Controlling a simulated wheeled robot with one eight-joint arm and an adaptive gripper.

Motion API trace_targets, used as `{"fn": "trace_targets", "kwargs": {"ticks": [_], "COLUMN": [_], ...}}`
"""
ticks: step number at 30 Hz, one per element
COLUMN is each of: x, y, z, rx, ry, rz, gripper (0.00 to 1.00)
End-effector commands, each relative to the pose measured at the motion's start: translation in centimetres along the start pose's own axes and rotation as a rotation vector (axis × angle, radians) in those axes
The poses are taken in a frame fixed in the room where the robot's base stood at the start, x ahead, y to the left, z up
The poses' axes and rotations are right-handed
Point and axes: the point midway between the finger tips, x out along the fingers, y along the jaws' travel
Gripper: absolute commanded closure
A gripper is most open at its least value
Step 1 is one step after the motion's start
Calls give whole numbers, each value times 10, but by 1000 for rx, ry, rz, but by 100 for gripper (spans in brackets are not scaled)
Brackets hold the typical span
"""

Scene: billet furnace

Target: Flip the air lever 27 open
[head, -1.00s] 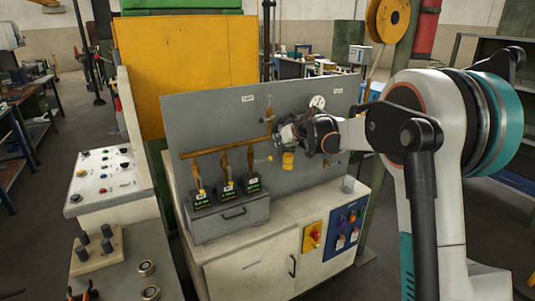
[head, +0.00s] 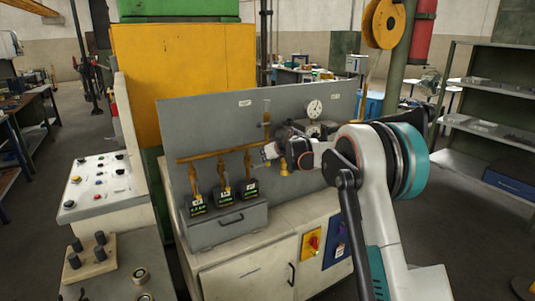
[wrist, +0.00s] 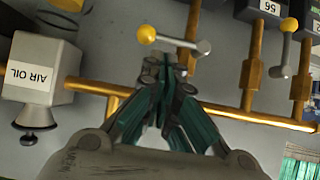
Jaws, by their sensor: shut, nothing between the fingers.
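A lever with a yellow ball knob (wrist: 147,34) shows in the wrist view, just beyond my fingertips. Its grey arm lies crosswise to its brass pipe and ends at a grey hub (wrist: 203,47). No number 27 is readable on it. My gripper (wrist: 165,68) is shut and empty, with its tips close to the lever arm; I cannot tell whether they touch. In the head view my gripper (head: 266,152) is at the right-hand brass pipe (head: 247,162) on the grey panel (head: 205,125), and it hides that lever. A second yellow-knobbed lever (wrist: 288,26) lies along its pipe.
A horizontal brass pipe (wrist: 225,113) and an AIR OIL box (wrist: 40,70) are close to the gripper. A gauge (head: 314,109) is on the panel at right.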

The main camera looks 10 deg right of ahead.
Motion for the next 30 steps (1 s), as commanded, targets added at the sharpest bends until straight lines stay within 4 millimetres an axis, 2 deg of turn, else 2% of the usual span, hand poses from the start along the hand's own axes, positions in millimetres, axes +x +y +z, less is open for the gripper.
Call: {"fn": "trace_targets", "kwargs": {"ticks": [6, 30], "x": [7, 8], "y": [0, 4], "z": [7, 10], "rx": [0, 64], "ry": [0, 0], "rz": [0, -42], "gripper": [100, 100]}}
